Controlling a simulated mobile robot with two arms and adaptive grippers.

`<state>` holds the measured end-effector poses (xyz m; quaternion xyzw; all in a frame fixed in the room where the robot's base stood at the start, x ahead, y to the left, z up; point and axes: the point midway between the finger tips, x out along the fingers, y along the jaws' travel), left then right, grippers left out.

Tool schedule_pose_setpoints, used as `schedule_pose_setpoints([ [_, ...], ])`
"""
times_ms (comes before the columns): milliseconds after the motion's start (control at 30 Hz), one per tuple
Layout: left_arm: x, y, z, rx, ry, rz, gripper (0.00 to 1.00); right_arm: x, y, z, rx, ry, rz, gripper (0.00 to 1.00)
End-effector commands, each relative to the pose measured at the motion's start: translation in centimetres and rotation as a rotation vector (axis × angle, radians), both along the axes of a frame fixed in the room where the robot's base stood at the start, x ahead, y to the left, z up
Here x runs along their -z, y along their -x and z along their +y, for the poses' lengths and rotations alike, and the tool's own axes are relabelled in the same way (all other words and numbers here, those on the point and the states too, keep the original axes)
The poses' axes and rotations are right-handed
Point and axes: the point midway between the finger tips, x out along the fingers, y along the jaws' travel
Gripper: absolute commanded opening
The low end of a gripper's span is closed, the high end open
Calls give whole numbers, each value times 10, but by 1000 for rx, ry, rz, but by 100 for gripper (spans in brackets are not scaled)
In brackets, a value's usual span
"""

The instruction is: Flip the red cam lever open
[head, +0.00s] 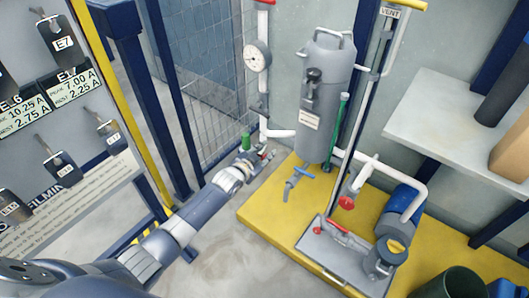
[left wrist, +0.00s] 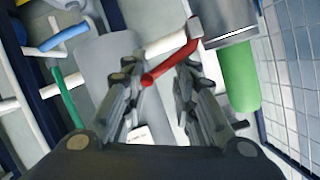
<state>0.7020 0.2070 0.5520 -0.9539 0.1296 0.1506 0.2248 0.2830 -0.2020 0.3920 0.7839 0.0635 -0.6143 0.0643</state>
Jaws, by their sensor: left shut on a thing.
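The red cam lever (left wrist: 176,63) shows in the left wrist view as a short curved red bar. It runs from a grey metal fitting (left wrist: 230,32) at upper right down to a rounded end between my fingers. My left gripper (left wrist: 158,72) is shut on the lever, with a finger on each side of it. A green cylinder (left wrist: 238,76) sits below the fitting. In the head view my left gripper (head: 246,163) reaches low beside the white pipe, near the green piece (head: 246,142); there the lever is small and mostly hidden. My right gripper is not in view.
A grey tank (head: 322,105) stands on a yellow platform (head: 262,222) right of my left arm, with a blue-handled valve (head: 298,178) close by. A wire mesh fence (head: 205,80) stands behind my arm. A tag board (head: 95,225) is at the left.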

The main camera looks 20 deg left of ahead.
Motion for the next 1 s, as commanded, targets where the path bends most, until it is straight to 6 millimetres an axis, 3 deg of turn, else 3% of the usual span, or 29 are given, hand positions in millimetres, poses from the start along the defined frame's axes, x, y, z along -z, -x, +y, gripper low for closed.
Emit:
schedule_pose_setpoints([
  [67,11,4,7,-12,-5,23,2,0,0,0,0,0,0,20],
  [100,11,4,8,-12,-5,23,30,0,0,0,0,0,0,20],
  [200,10,4,8,-12,-7,22,51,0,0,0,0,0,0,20],
  [667,5,5,7,-8,-6,14,51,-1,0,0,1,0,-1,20],
  [1000,-8,39,11,-6,-6,11,51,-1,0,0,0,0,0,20],
])
